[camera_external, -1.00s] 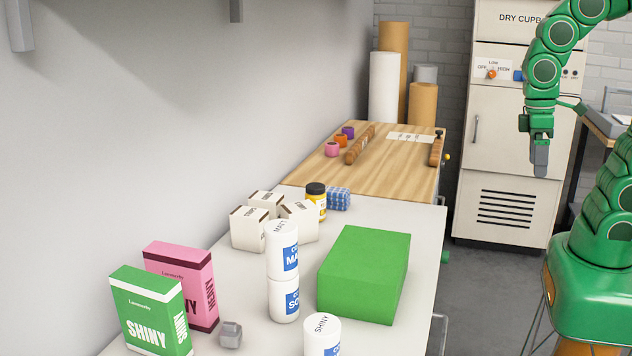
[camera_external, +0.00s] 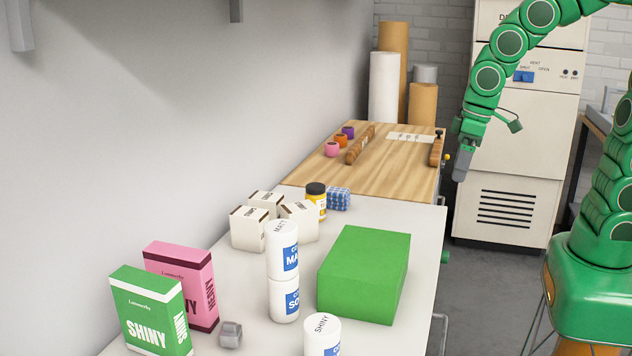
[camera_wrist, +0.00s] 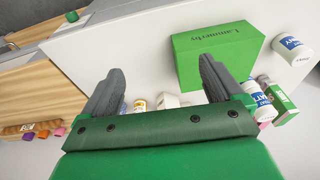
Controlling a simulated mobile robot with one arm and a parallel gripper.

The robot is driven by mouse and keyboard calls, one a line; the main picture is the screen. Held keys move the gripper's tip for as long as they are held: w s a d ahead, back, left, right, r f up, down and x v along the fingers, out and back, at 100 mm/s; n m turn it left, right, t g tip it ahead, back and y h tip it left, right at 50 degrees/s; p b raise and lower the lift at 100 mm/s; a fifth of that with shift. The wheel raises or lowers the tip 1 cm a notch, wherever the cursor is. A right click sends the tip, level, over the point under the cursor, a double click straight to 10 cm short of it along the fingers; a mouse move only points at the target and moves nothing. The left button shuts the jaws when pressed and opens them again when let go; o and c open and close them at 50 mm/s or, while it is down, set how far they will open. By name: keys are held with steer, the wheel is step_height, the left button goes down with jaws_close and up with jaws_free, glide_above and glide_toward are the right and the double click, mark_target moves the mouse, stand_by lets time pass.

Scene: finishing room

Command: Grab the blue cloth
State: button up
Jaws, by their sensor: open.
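The blue cloth (camera_external: 338,198) is a small blue-and-white checked bundle on the white worktop, close to its far edge, right beside a yellow jar with a black lid (camera_external: 316,200). My gripper (camera_external: 460,170) is in the air to the right of the worktops, well apart from the cloth. In the wrist view my gripper (camera_wrist: 161,68) has its two grey fingers spread, with nothing between them. The cloth cannot be made out clearly there; the left finger and palm cover much of that area. The yellow jar (camera_wrist: 139,105) shows between the fingers.
A large green box (camera_external: 363,275) stands on the white worktop (camera_external: 425,240) on the near side of the cloth. White boxes (camera_external: 257,224), stacked white cans (camera_external: 283,285) and pink and green cartons (camera_external: 150,310) stand left. A wooden bench (camera_external: 390,165) with rolls lies beyond.

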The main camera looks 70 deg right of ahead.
steer(key=w+d+f+n+t+h, duration=0.2)
steer(key=w+d+n, duration=0.1)
steer(key=w+d, duration=0.45)
steer(key=w+d+f+n+t+h, duration=0.1)
steer(key=w+d+n+t+h, duration=0.2)
steer(key=w+d, duration=0.45)
steer(key=n+t, duration=0.5)
steer(key=n, duration=1.5)
glide_above(342, 191)
steer(key=s+d, duration=0.3)
steer(key=s, duration=0.4)
step_height(342, 191, down, 8)
steer(key=a+f+n+y, duration=0.1)
steer(key=f+n, duration=0.1)
steer(key=n, duration=0.1)
steer(key=w+a+f+n+t+y, duration=0.1)
steer(key=f+n, duration=0.2)
steer(key=a+f+n+y, duration=0.1)
steer(key=f+n, duration=0.2)
steer(key=shift+w+y, duration=0.3)
steer(key=shift+y, duration=0.1)
steer(key=shift+a+f+n+t+y, duration=0.35)
steer(key=shift+f+n+y, duration=0.1)
steer(key=shift+n, duration=0.15)
steer(key=shift+d+x, duration=0.2)
steer(key=shift+x, duration=1.7)
steer(key=shift+d+x, duration=0.2)
steer(key=shift+x, duration=1.7)
steer(key=c, duration=1.1)
